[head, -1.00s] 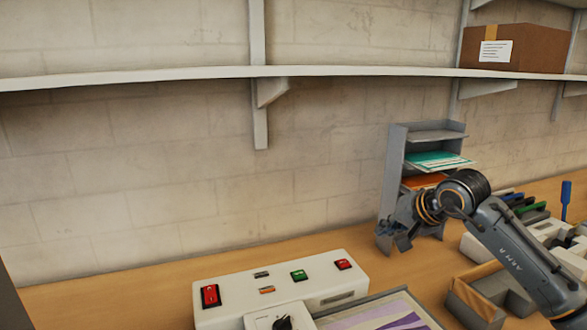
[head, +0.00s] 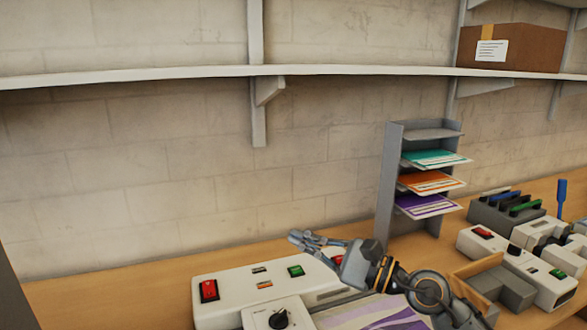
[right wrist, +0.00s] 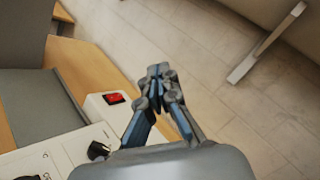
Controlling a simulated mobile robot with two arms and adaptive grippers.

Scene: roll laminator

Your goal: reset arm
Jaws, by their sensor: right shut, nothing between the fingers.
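My right gripper (head: 298,238) is in the head view, above the back right part of the white laminator control box. Its fingers point left and it is shut with nothing between them. My right arm comes in from the lower right, over the sheet with purple stripes. My left gripper is not in view.
The laminator (head: 235,292) has red and green buttons and a black knob (head: 278,319). A grey rack (head: 387,190) with teal, orange and purple sheets stands behind. A white shelf (head: 180,76) carries a cardboard box (head: 520,52). Several devices crowd the right side.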

